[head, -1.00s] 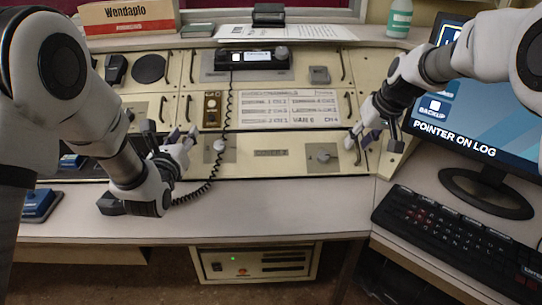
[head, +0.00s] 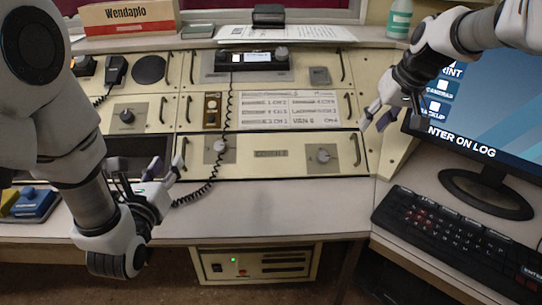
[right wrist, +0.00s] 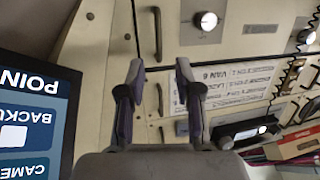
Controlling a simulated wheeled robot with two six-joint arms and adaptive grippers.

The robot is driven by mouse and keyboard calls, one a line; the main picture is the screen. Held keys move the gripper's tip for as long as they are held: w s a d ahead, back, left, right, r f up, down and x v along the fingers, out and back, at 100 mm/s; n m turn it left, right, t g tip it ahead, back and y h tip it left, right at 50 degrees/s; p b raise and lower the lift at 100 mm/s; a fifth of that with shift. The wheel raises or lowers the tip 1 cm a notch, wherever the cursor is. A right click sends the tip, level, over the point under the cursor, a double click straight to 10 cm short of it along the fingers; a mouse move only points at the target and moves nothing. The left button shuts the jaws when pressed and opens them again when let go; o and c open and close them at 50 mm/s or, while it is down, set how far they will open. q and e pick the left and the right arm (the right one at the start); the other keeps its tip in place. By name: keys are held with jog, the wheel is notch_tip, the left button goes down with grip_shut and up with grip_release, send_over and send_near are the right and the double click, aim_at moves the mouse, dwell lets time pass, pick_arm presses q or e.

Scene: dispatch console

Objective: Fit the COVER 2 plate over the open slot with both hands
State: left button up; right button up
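The cream COVER 2 plate (head: 290,168) lies in the lower middle of the console, with two knobs and a handle at each end. It fills its bay, so no open slot shows beneath it; I cannot tell whether it is fully seated. My left gripper (head: 150,180) is open and empty, left of and apart from the plate's left handle (head: 184,152). My right gripper (head: 388,116) is open and empty, up and right of the right handle (head: 357,149). In the right wrist view, the plate (right wrist: 230,45) and its handle (right wrist: 157,33) are beyond the parted fingertips (right wrist: 159,72).
A dark recess (head: 140,150) lies left of the plate, partly behind my left gripper. The monitor (head: 465,105) stands close to my right gripper, with a keyboard (head: 450,230) in front. The desk before the plate is clear.

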jog(key=v, duration=0.4)
jog(key=shift+s+r, duration=0.15)
jog(key=shift+r, duration=0.1)
